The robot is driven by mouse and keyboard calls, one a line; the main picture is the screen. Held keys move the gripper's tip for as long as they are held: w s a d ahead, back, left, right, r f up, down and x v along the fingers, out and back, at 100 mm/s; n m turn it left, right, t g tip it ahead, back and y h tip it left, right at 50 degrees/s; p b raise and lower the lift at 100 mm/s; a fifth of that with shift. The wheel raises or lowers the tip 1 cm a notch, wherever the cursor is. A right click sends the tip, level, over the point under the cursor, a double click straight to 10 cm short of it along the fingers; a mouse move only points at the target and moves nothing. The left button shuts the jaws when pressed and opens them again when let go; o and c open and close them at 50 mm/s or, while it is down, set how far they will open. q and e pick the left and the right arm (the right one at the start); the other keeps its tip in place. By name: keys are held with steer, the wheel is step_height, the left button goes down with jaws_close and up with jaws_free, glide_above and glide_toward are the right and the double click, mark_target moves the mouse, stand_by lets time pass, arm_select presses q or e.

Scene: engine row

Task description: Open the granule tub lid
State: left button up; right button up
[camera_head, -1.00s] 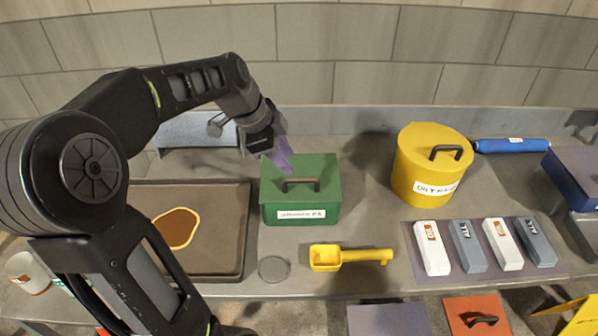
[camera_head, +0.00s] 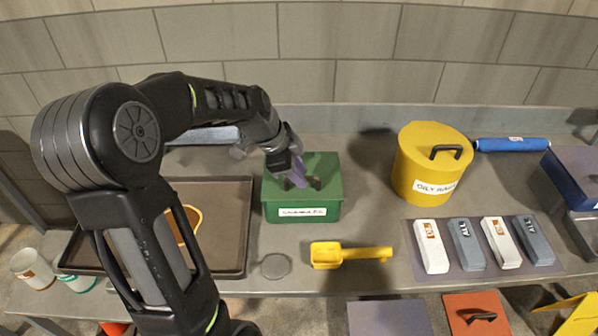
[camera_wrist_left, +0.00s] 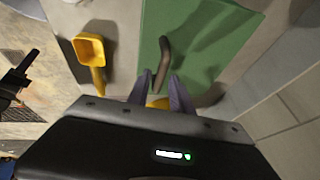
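The green granule tub (camera_head: 327,206) stands on the bench with its flat green lid on. The lid's dark handle (camera_head: 316,183) runs across its top; it also shows in the left wrist view (camera_wrist_left: 165,52). My left gripper (camera_head: 299,176) is over the lid, its purple fingers pointing down at the handle and partly hiding it. In the left wrist view the two fingers (camera_wrist_left: 161,88) are spread, with the near end of the handle in line with the gap between them. I cannot tell whether they touch it. My right gripper is not in view in the head view.
A yellow scoop (camera_head: 350,255) and a grey disc (camera_head: 276,266) lie in front of the tub. A brown tray (camera_head: 226,228) is at left. The yellow oily rags bin (camera_head: 424,168) stands to the right, with several white and grey blocks on a mat (camera_head: 464,274) before it.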

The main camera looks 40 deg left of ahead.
arm_select(q)
jaws_close()
stand_by(1.1)
